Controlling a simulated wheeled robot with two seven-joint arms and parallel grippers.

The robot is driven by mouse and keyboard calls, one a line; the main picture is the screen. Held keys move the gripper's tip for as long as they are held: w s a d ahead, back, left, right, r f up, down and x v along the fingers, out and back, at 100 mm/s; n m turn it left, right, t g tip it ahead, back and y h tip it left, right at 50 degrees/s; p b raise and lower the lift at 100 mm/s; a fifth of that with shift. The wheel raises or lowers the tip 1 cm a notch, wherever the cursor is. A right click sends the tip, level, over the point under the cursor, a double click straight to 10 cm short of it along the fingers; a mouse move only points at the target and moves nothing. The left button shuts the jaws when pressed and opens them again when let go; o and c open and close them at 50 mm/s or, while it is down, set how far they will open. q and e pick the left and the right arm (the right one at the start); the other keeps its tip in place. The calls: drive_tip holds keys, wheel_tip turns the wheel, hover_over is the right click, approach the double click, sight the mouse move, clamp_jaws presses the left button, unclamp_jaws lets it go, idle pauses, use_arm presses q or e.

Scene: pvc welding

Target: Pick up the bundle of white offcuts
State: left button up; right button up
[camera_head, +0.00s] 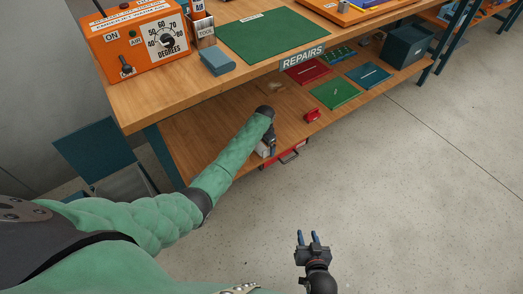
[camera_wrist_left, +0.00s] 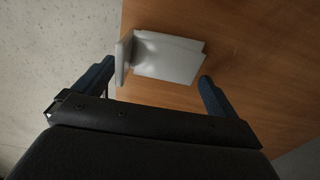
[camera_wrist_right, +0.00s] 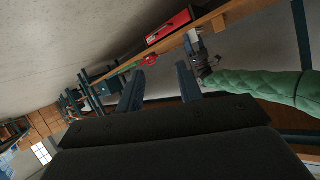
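The white offcuts (camera_wrist_left: 167,57) lie on the wooden lower shelf, near its front edge, in the left wrist view. They look like a pale, flat-sided bundle with an upright piece at its left end. In the head view the bundle (camera_head: 262,150) is mostly hidden by my left arm. My left gripper (camera_wrist_left: 155,85) is open, its two blue fingertips apart on either side of the bundle's near side. I cannot tell whether they touch it. My right gripper (camera_head: 307,238) is open and empty, held over the floor in front of the bench.
The upper bench top (camera_head: 140,92) overhangs the shelf. A small red object (camera_head: 312,115), a red mat (camera_head: 306,72) and a green mat (camera_head: 335,93) lie further right. The floor at right is clear.

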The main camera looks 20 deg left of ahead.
use_arm(q)
drive_tip(key=c, duration=0.8)
drive_tip(key=shift+r, duration=0.15)
